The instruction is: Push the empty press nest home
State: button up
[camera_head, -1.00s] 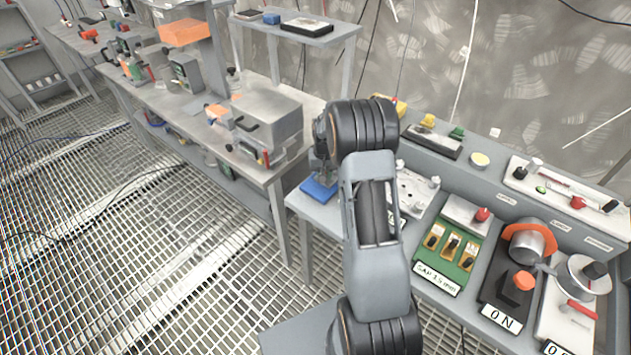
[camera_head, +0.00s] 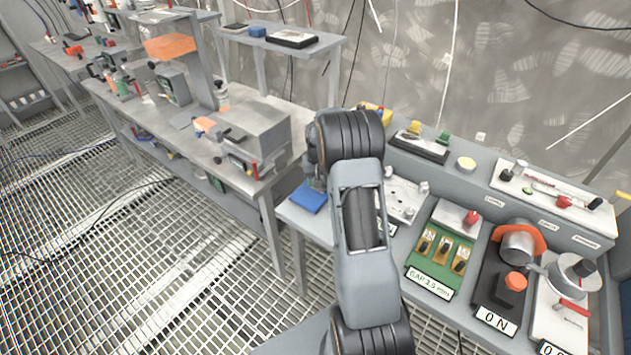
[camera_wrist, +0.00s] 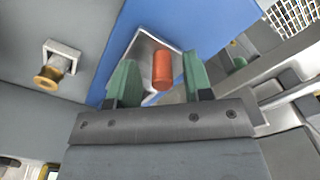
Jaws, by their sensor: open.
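In the wrist view my gripper (camera_wrist: 163,92) has its two green fingers apart. A red-orange cylinder (camera_wrist: 162,72) shows between them, in front of a pale metal plate (camera_wrist: 146,48) on a blue surface (camera_wrist: 190,22). I cannot tell whether the fingers touch the cylinder. In the head view a blue pad (camera_head: 307,198) lies on the near bench just left of my arm, and my gripper's fingers are hidden behind the arm. An orange guard (camera_head: 170,46) hangs beside a grey column on the left bench. I cannot tell for sure which thing is the press nest.
The near bench carries a green panel (camera_head: 440,255) with several switches and a black plate (camera_head: 502,285) with an orange knob. A grey box (camera_head: 250,135) stands on the left bench. In the wrist view a brass knob (camera_wrist: 47,78) sits at the left. The grated floor is open.

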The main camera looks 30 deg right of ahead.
notch_tip(320, 180, up, 14)
jog(key=shift+b, duration=0.4)
jog(key=shift+a, duration=0.1)
dwell(0.3)
